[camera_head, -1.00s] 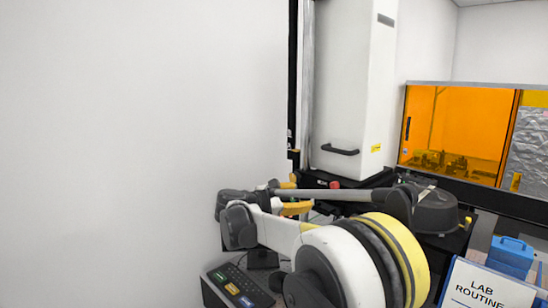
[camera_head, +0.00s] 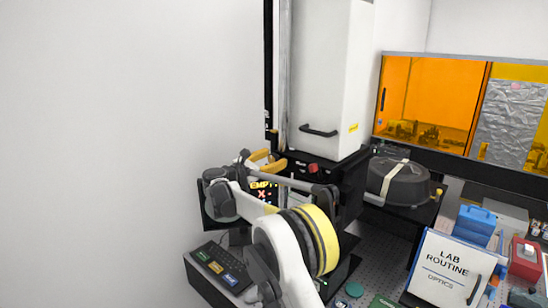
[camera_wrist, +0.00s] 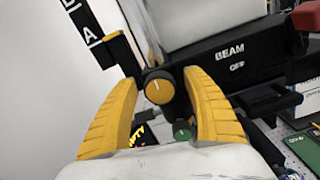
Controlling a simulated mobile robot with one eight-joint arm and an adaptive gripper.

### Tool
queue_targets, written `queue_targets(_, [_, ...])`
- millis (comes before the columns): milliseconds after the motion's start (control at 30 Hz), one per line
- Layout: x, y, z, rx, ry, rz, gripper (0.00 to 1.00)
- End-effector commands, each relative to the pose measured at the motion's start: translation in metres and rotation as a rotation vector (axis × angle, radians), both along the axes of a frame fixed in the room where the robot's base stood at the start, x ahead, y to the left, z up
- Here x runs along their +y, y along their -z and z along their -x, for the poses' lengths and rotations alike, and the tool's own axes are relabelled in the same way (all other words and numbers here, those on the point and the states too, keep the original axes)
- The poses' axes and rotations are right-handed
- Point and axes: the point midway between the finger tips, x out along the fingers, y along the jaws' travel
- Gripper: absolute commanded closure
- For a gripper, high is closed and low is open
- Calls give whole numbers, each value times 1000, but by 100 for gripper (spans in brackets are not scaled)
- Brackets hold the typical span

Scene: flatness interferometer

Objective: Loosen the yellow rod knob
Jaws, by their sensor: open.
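The yellow rod knob (camera_wrist: 158,91) is a round knob with a yellow face, a white line and a dark rim. My gripper (camera_wrist: 160,74) is open, with one yellow finger on the left of the knob and one on the right. Gaps show beside the knob, and I cannot tell how deep it lies between the fingers. In the head view my gripper (camera_head: 268,161) is at the black base of the white column, and I cannot make out the knob there.
A black panel marked BEAM OFF (camera_wrist: 235,60) lies right of the fingers. In the head view, a screen (camera_head: 263,193) stands behind my arm, a keypad (camera_head: 222,268) lower left, and a dark covered dome (camera_head: 398,182) to the right.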

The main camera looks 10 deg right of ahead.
Motion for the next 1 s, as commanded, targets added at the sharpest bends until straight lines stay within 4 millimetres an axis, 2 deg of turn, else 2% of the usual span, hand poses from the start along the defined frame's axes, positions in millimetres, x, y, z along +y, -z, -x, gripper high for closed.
queue_targets(333, [-3,0,-3,0,0,0,43])
queue_targets(500, [-3,0,-2,-1,0,-1,94])
queue_targets(1000, [-4,1,-2,-47,0,-34,95])
